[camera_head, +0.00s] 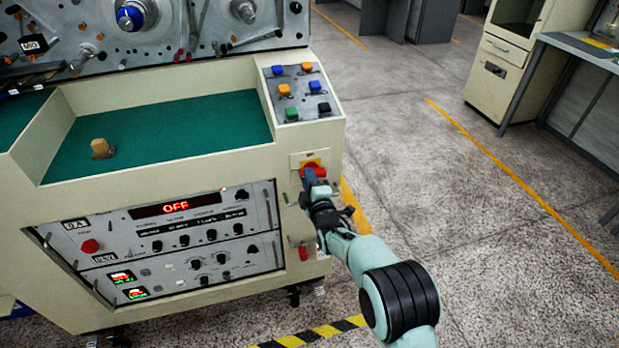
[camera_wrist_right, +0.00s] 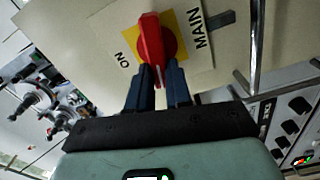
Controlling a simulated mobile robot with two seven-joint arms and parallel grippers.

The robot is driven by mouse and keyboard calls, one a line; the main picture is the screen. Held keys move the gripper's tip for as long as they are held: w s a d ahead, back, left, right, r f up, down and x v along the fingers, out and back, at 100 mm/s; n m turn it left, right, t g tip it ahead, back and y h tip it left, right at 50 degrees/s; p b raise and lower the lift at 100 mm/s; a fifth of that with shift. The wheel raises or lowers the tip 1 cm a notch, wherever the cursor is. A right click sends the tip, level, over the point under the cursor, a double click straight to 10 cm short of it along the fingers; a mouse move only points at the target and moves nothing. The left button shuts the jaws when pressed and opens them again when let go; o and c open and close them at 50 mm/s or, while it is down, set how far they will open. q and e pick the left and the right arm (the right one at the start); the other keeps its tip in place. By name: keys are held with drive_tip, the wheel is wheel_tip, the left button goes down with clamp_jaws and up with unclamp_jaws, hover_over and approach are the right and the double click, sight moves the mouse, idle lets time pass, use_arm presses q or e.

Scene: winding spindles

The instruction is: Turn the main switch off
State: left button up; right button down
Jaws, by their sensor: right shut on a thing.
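The main switch (camera_head: 313,163) is a red knob on a yellow plate, on the cream front panel at the right end of the machine. In the right wrist view the red knob (camera_wrist_right: 150,38) is seen close up, its long handle running roughly up and down the picture. A "MAIN" label is to its right and an "ON" label to its left. My right gripper (camera_head: 311,176) reaches it from below. Its two blue fingers (camera_wrist_right: 158,72) are shut on the lower end of the knob, one on each side. My left gripper is not in view.
A lit red "OFF" display (camera_head: 176,208) is on the machine's front panel. A button box (camera_head: 298,92) with coloured buttons sits above the switch. Metal handles flank the panel near my gripper. A brown block (camera_head: 101,148) sits on the green surface. Open floor lies to the right.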

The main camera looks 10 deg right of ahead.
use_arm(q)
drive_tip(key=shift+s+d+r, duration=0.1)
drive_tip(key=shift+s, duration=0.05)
use_arm(e)
drive_tip(key=shift+f+n, duration=0.25)
drive_tip(key=shift+n, duration=0.85)
drive_tip(key=c, duration=1)
unclamp_jaws()
drive_tip(key=shift+c, duration=0.2)
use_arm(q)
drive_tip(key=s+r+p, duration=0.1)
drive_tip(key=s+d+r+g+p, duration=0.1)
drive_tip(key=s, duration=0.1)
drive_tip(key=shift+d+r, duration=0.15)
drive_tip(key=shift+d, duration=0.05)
use_arm(e)
drive_tip(key=s, duration=1.3)
drive_tip(key=shift+s+d, duration=0.2)
drive_tip(key=shift+d, duration=0.05)
